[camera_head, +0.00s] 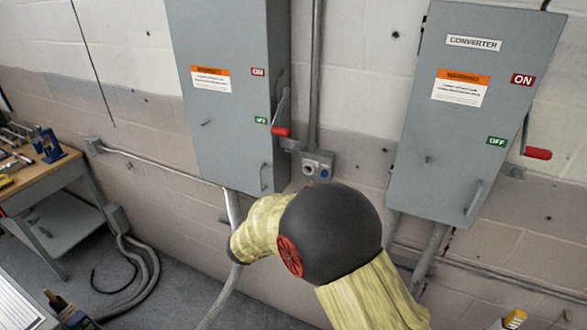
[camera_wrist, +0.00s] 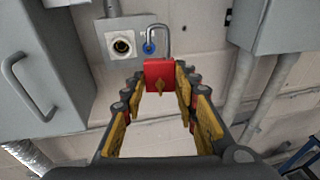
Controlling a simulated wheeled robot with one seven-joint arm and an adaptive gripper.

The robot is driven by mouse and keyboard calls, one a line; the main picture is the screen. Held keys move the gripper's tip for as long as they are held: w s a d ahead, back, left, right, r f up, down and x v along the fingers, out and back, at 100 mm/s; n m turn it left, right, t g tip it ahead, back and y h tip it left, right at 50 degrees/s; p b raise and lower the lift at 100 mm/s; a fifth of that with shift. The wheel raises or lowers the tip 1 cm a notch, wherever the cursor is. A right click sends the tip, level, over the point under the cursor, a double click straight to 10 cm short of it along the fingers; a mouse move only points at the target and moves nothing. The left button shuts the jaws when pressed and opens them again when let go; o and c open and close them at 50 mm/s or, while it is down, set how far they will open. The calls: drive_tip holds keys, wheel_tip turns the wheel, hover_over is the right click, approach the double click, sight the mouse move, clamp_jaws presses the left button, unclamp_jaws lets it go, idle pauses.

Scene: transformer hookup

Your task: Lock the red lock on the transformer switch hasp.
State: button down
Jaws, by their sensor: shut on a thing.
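My gripper (camera_wrist: 161,82) is shut on the red lock (camera_wrist: 158,73) in the wrist view. The lock's metal shackle points up and away from me; I cannot tell whether it is latched. In the head view, my arm hides the gripper and lock. A grey switch box (camera_head: 222,110) with ON and OFF labels stands at left centre, its name not visible. Its red-handled lever (camera_head: 281,132) is down near the OFF label. A small grey bracket (camera_head: 291,145) beside the lever may be the hasp. The lock appears apart from it.
A second grey box (camera_head: 455,120) labelled CONVERTER hangs at right, with its own red-handled lever (camera_head: 537,153). A small wall box (camera_head: 317,166) with round fittings sits between them; it also shows in the wrist view (camera_wrist: 122,45). A workbench (camera_head: 45,175) stands at left.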

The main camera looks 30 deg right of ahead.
drive_tip(key=w+a+r+n+t+p, duration=0.1)
drive_tip(key=w+a+r+n+t, duration=0.1)
drive_tip(key=r, duration=0.5)
drive_tip(key=shift+w+a+r+t, duration=0.15)
drive_tip(key=shift+w+a+t, duration=0.1)
drive_tip(key=shift+w+t, duration=0.35)
drive_tip(key=shift+s, duration=0.1)
drive_tip(key=w+d+b, duration=0.1)
drive_tip(key=w+d, duration=0.1)
drive_tip(key=w, duration=0.4)
drive_tip(key=shift+d+b, duration=0.3)
drive_tip(key=shift+b, duration=0.1)
drive_tip(key=shift+w+a+r, duration=0.1)
drive_tip(key=shift+w+a, duration=0.3)
drive_tip(key=shift+w, duration=0.15)
idle(1.7)
drive_tip(key=shift+f+b, duration=1)
drive_tip(key=shift+f, duration=0.05)
idle(0.9)
